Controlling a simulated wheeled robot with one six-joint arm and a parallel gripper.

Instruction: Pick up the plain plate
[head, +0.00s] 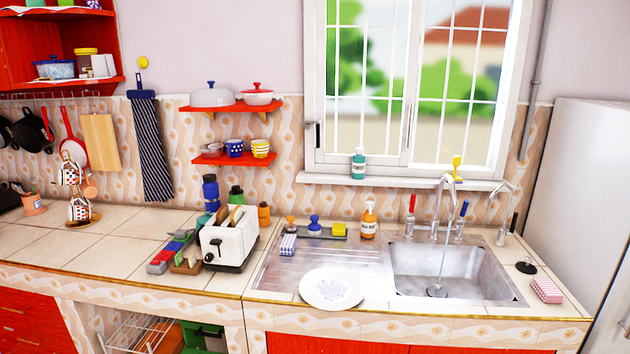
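A white round plate (313,296) lies on the metal drainboard (275,272), to the left of the sink, close to the counter's front edge. Its middle carries a pale lavender pattern. It is the only plate I can make out clearly. My gripper is not in view, and nothing in the frame touches the plate.
The sink basin (452,272) is right of the plate, with water running from the tap (444,190). A white toaster (229,243) stands to the left. Behind are an orange bottle (369,220) and a yellow sponge (339,230). The counter's left stretch is mostly clear.

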